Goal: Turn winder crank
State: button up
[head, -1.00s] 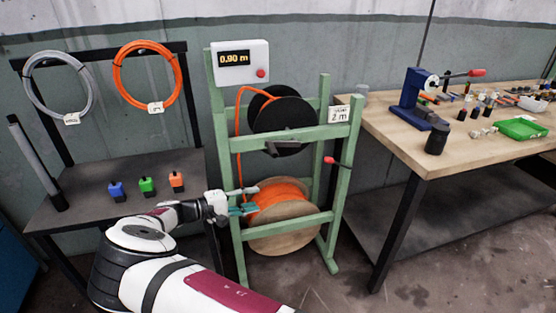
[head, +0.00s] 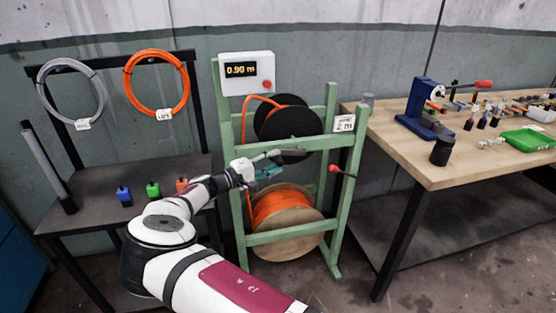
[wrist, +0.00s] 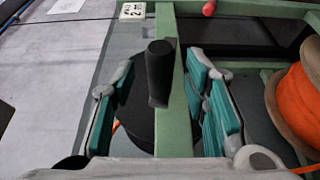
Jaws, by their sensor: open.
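The winder is a green frame (head: 228,150) with a black reel (head: 290,122) at the top and an orange cable running to it. The dark crank handle (head: 292,156) sits in front of the reel's lower part. In the wrist view the black crank handle (wrist: 158,75) stands between my finger pads, beside a green rail (wrist: 176,120) of the frame. My gripper (head: 268,168) is open close to the crank; it also shows in the wrist view (wrist: 160,95), with teal pads apart on both sides. I see no clear contact with the handle.
The display box (head: 246,73) reads 0.90 m. A red-knobbed lever (head: 340,172) juts from the frame's right side. The orange supply spool (head: 285,210) is below. A wooden workbench (head: 400,160) stands right; a dark shelf (head: 85,190) with small coloured blocks stands left.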

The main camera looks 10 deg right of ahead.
jog(key=shift+x, duration=1.25)
grip_shut()
jog(key=shift+r, duration=0.1)
